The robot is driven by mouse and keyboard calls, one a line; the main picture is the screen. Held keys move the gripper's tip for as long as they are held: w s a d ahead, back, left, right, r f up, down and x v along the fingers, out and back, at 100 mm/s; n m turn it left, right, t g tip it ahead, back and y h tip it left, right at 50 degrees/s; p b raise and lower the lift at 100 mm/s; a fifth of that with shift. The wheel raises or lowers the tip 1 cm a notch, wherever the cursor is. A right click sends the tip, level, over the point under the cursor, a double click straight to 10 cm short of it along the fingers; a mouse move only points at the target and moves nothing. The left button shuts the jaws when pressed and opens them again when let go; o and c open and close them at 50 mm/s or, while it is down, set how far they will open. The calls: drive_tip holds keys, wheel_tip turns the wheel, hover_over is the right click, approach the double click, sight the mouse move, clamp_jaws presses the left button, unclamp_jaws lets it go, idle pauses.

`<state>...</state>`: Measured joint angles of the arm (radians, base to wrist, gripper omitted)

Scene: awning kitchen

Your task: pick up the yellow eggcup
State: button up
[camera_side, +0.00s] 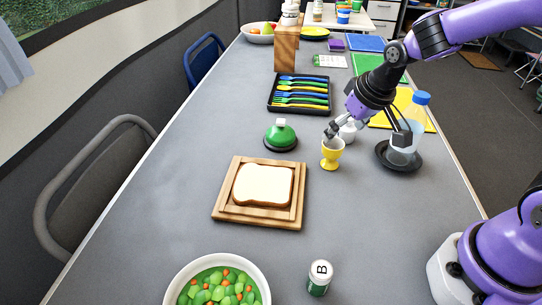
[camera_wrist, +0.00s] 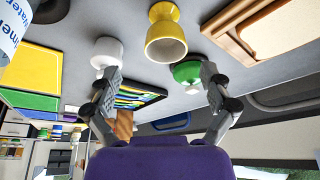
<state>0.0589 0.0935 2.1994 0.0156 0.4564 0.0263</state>
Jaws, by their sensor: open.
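The yellow eggcup (camera_side: 331,160) stands upright on the grey table, right of the bread board. It also shows in the wrist view (camera_wrist: 165,40), at the top centre, ahead of my fingers. My gripper (camera_side: 367,132) is open and empty, above the table, behind and to the right of the eggcup. In the wrist view its two fingers (camera_wrist: 160,90) are spread wide, with nothing between them. One finger appears close to the eggcup's rim in the side view; I cannot tell the exact gap.
A white cup-like item (camera_side: 348,131) stands just behind the eggcup. A blue-capped bottle (camera_side: 405,140) stands on a black dish (camera_side: 405,168) to the right. A green-domed item (camera_side: 281,136) and a bread board (camera_side: 231,208) lie left. A cutlery tray (camera_side: 272,106) is behind.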

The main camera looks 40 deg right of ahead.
sight(333, 146)
drive_tip(key=x, duration=0.5)
drive_tip(key=shift+a+f, duration=0.35)
drive_tip(key=shift+f, duration=0.1)
drive_tip(key=c, duration=1.3)
